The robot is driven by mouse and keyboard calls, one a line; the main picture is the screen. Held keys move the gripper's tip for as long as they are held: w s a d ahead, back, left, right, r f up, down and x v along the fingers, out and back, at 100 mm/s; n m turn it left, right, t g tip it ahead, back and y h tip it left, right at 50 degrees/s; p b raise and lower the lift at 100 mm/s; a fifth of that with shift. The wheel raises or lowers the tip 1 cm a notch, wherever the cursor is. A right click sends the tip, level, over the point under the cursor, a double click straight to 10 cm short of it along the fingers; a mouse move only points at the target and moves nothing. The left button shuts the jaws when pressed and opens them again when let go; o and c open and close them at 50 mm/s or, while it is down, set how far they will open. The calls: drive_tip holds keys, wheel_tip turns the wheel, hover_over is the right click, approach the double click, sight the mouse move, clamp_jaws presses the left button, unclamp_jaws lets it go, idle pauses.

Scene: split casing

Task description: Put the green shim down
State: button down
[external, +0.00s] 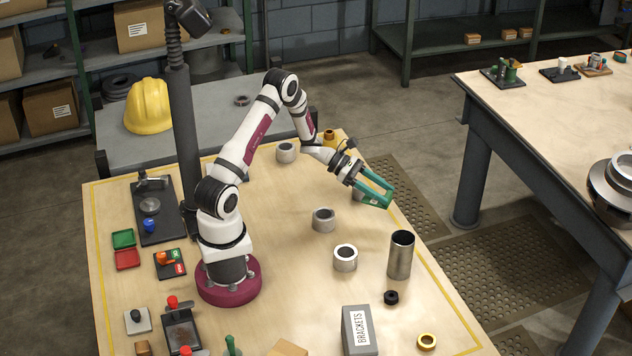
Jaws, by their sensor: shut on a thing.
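My gripper (376,194) is in the air over the right part of the wooden table, with its long teal-green fingers pointing down and to the right. It is shut on the green shim (382,203), at the fingertips. The shim is small and close in colour to the fingers, so its outline and tilt are hard to tell. A grey ring stands partly hidden behind the gripper.
Grey rings (324,220) and (345,257) stand below the gripper, with a tall metal cylinder (400,255) to their right. A black ring (391,297), a brass ring (427,341) and a grey brackets box (359,330) are nearer the front. Bare tabletop lies between them.

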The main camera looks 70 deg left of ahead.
wheel_tip(320, 180, down, 8)
drive_tip(key=shift+r, duration=0.1)
drive_tip(key=shift+c, duration=1.3)
unclamp_jaws()
